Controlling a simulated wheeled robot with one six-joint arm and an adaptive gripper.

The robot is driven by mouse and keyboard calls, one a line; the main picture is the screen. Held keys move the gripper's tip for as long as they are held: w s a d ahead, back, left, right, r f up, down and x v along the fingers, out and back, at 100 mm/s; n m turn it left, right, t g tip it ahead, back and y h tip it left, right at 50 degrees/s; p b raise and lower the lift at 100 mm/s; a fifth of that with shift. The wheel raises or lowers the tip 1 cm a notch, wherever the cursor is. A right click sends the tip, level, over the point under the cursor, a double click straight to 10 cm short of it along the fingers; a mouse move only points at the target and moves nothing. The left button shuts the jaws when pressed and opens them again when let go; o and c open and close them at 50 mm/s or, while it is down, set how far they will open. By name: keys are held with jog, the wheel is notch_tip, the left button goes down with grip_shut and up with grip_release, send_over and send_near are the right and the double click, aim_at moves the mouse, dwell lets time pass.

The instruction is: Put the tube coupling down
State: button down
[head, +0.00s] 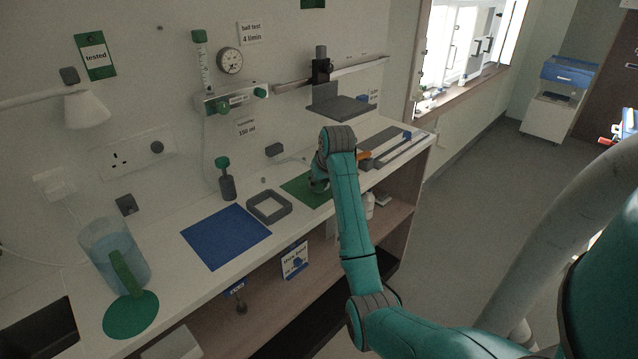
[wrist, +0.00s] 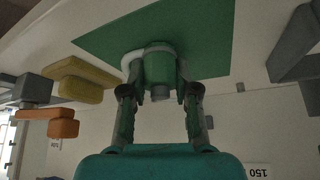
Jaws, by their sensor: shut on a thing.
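The tube coupling (wrist: 159,66) is a small green piece with a grey collar and a short grey stub, seen in the wrist view between the fingertips. My gripper (wrist: 160,87) is shut on it. The coupling shows against the green mat (wrist: 218,45); I cannot tell whether it touches the mat. In the head view my gripper (head: 318,184) is low over the green mat (head: 297,189) on the white counter, and my arm and fingers mostly hide the coupling.
A grey square frame (head: 251,209) and a blue mat (head: 205,241) lie to the left. A grey bottle with a green top (head: 227,186) stands near the wall. A clear jug (head: 98,240) is at far left. A grey platform (head: 343,107) overhangs behind my arm.

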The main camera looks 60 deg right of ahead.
jog(key=shift+f, duration=0.15)
jog(key=c, duration=0.9)
grip_release()
jog(key=shift+o, duration=0.2)
